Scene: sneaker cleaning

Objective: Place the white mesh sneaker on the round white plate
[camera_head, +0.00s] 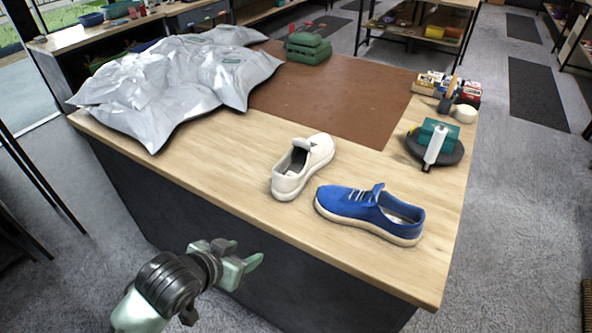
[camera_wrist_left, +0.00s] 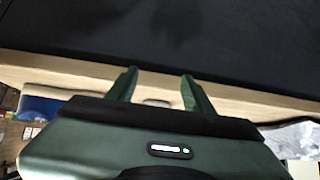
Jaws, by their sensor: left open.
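The white sneaker (camera_head: 303,166) stands on the wooden tabletop near its front edge, toe pointing away and to the right. A blue sneaker (camera_head: 370,212) stands just to its right. My left gripper (camera_head: 250,262) is in front of the table, off to the lower left of the white sneaker and apart from it. In the left wrist view the two fingers (camera_wrist_left: 160,90) are spread, with nothing held between them. I cannot make out a round white plate; a dark round dish (camera_head: 456,156) sits at the right. My right gripper is not in view.
The dark dish holds a teal block (camera_head: 432,131) and a white tube (camera_head: 435,147). Silver-grey bags (camera_head: 182,75) cover the back left of the table. A brown mat (camera_head: 345,95) and a green case (camera_head: 308,48) lie behind. The mat's middle is clear.

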